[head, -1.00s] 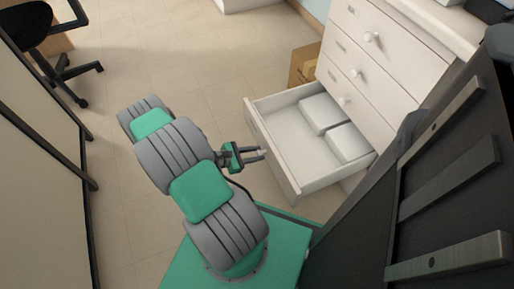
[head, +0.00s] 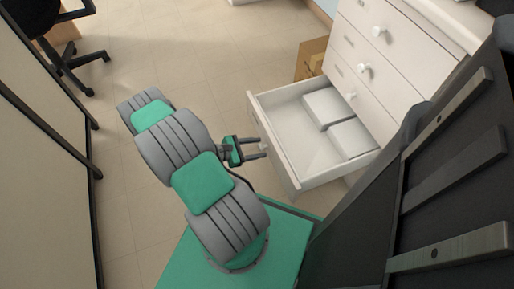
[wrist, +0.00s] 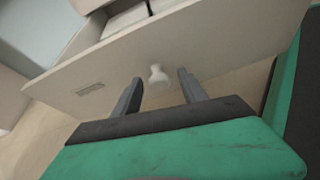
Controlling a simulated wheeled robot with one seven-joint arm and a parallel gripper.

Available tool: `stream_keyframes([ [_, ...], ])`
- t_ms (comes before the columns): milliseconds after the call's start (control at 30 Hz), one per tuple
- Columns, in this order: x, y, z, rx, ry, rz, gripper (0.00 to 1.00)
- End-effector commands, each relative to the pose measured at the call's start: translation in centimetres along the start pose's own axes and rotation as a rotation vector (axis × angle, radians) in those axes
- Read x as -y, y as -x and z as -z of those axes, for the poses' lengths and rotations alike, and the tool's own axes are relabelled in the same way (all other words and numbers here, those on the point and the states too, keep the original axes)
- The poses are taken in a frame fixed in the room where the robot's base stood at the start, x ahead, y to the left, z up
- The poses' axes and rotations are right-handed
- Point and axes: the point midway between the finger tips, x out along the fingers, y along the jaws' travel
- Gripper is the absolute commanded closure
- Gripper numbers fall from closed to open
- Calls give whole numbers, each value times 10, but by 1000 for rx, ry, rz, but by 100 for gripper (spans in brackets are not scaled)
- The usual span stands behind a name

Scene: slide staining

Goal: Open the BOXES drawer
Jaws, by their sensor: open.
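The open drawer (head: 312,148) at the bottom of the white chest is pulled well out, with two white boxes (head: 324,107) inside. In the wrist view its front panel (wrist: 205,45) carries a label plate (wrist: 90,89), too blurred to read, and a white knob (wrist: 158,77). My gripper (head: 264,148) is in front of this panel, fingers pointing at it. In the wrist view my gripper (wrist: 160,90) is open, with the knob between and slightly beyond the fingertips, not clasped.
The chest's upper drawers (head: 372,55) are closed, each with a round knob. A cardboard box (head: 311,60) stands on the floor beside the chest. A black office chair (head: 62,45) is at the far left. The tiled floor (head: 200,60) between is clear.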

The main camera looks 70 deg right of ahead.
Motion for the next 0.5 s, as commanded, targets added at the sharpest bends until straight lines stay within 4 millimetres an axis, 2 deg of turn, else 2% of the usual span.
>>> stream_keyframes([
  [167,-2,14,-1,-2,0,-5,50],
  [400,-2,63,-2,-1,0,-5,50],
  [500,-1,74,-1,0,0,-1,50],
])
